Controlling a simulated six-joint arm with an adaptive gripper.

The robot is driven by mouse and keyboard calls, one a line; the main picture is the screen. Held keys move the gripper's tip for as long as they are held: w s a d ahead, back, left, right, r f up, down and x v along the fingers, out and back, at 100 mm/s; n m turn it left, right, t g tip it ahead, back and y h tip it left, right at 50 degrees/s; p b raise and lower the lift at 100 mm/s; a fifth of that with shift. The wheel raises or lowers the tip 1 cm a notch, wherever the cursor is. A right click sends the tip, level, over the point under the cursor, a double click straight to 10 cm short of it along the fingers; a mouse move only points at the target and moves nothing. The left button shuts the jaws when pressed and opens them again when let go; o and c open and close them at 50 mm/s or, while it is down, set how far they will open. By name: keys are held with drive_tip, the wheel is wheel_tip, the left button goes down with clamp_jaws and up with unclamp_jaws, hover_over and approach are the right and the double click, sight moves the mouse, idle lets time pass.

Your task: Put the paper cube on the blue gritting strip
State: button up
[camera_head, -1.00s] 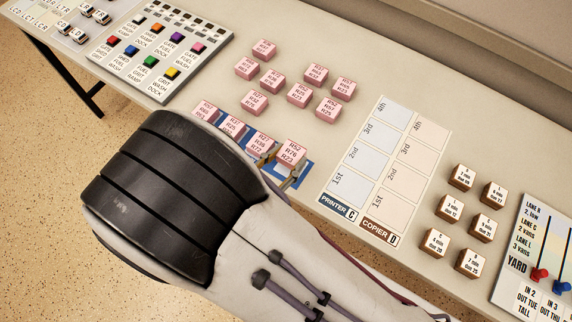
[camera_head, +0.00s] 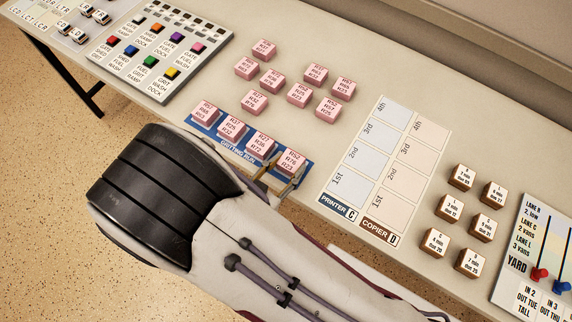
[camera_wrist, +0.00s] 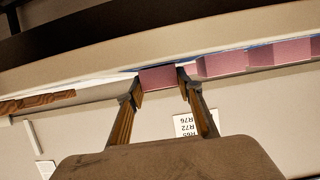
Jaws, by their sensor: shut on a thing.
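The blue gritting strip (camera_head: 238,154) lies along the table's front edge in the head view. Three pink paper cubes stand in a row on it. A further pink paper cube (camera_head: 292,158) is at its right end, its printed top facing up. My gripper (camera_head: 284,181) is shut on this cube, which looks level with its neighbours and appears to sit on the strip. In the wrist view, my fingers (camera_wrist: 160,82) flank the held pink cube (camera_wrist: 158,77). My arm hides part of the strip's front edge.
Several loose pink cubes (camera_head: 298,94) stand behind the strip. A printer and copier board (camera_head: 352,196) lies to the right, with small brown blocks (camera_head: 450,208) beyond it. A button panel (camera_head: 165,60) lies at left. Bare table separates the strip from the board.

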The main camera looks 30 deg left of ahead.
drive_tip(key=shift+f, duration=0.15)
drive_tip(key=o, duration=1.1)
drive_tip(key=shift+s+r, duration=0.1)
drive_tip(key=shift+r, duration=0.1)
drive_tip(key=shift+s+r, duration=0.25)
drive_tip(key=shift+s, duration=0.3)
drive_tip(key=v, duration=1)
drive_tip(key=shift+s, duration=0.3)
drive_tip(key=shift+w, duration=0.1)
